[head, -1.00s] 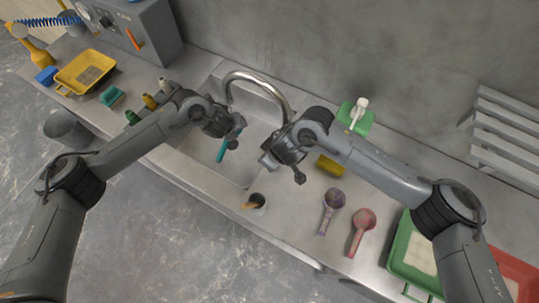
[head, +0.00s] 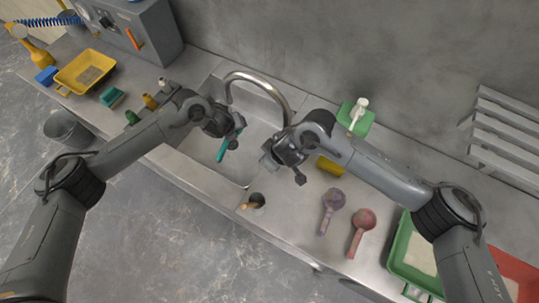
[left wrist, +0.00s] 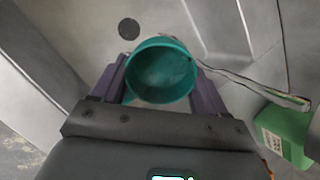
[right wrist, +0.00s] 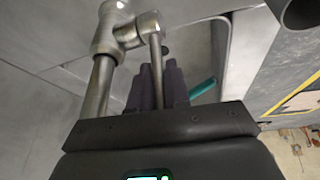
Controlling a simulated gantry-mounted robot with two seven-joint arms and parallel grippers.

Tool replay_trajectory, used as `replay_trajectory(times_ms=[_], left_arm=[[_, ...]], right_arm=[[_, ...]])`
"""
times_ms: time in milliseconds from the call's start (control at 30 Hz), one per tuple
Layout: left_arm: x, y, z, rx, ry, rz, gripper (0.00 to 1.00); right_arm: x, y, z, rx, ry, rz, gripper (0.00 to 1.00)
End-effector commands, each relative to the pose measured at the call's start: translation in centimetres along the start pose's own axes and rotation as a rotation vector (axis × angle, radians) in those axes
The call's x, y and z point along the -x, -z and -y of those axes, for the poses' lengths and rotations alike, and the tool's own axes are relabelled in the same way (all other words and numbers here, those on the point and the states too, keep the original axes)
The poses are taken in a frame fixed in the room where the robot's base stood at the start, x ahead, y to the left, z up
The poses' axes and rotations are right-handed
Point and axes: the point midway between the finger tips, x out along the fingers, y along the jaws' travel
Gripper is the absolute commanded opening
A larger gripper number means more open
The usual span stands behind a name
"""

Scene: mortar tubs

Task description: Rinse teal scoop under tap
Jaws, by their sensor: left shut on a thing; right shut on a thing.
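The teal scoop (head: 223,150) is in my left gripper (head: 236,133), over the sink basin (head: 205,150). The left wrist view shows the scoop's round teal bowl (left wrist: 162,72) between the two fingers. The curved steel tap (head: 262,80) arches over the sink, behind and between my grippers. My right gripper (head: 283,163) is at the sink's right edge. In the right wrist view its fingers (right wrist: 158,88) are closed around the tap's lever (right wrist: 154,45), beside the tap's upright body (right wrist: 103,75). I cannot make out running water.
Right of the sink lie a yellow block (head: 329,166), a purple scoop (head: 331,205) and a pink scoop (head: 361,230). A green tub (head: 402,268) is at the right, a yellow tray (head: 62,82) at the left.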

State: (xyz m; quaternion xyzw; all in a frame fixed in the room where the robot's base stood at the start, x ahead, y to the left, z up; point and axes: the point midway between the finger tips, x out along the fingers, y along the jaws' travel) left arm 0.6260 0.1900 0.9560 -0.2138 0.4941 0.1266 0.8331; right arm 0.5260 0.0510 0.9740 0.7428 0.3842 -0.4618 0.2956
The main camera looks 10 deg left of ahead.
Motion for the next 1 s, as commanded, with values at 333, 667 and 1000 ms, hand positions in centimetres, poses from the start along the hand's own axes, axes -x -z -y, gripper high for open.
replay_trajectory(times_ms=[333,667,1000], left_arm=[[0.03,-0.03,0.03,0.0,0.001,0.0,0.4],[0.02,-0.02,0.03,0.0,0.001,0.0,0.4],[0.02,-0.02,0.03,0.0,0.001,0.0,0.4]], right_arm=[[0.47,-0.69,-0.11,-0.022,0.019,-0.125,0.0],[0.49,-0.64,-0.16,-0.021,0.018,-0.126,0.29],[0.53,-0.65,-0.19,-0.021,0.017,-0.125,0.37]])
